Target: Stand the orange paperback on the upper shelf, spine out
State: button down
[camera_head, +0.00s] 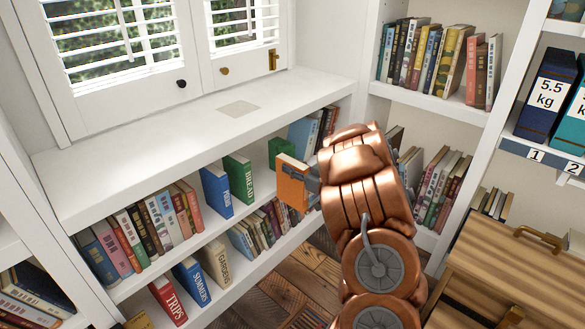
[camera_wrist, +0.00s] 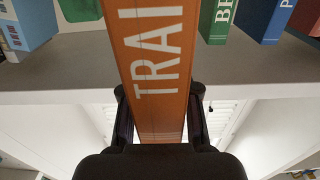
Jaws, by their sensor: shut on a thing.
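My gripper (camera_head: 311,184) is shut on the orange paperback (camera_head: 289,184), and my copper arm partly hides it in the head view. In the wrist view, the black fingers (camera_wrist: 160,115) sit either side of the orange spine (camera_wrist: 158,60), which faces the camera with white letters "TRAI" visible. The book is upright at the opening of the upper shelf (camera_head: 222,226), right of the green BREAD book (camera_head: 239,179). I cannot tell whether it touches the board. In the wrist view, the shelf (camera_wrist: 70,55) passes behind it.
A blue book (camera_head: 216,191) stands left of BREAD, with a row of books (camera_head: 140,225) farther left. A green block-like thing (camera_head: 281,150) shows behind the orange book, with blue books (camera_head: 302,135) to its right. The lower shelf holds spaced books, including GARDENS (camera_head: 215,263).

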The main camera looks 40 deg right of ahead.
jog(key=shift+s+r+p, duration=0.15)
jog(key=shift+s+p, duration=0.05)
jog(key=shift+p, duration=0.45)
jog(key=w+a+p, duration=0.2)
jog(key=w+p, duration=0.3)
jog(key=w, duration=1.1)
jog(key=shift+w+a, duration=0.15)
jog(key=shift+w, duration=0.05)
dwell(0.3)
jog(key=shift+f, duration=0.4)
jog(key=c, duration=0.8)
grip_release()
jog(key=shift+o, duration=0.2)
jog(key=s+d, duration=0.1)
jog(key=s, duration=1.1)
jog(key=shift+d, duration=0.35)
jog(key=shift+a, duration=0.1)
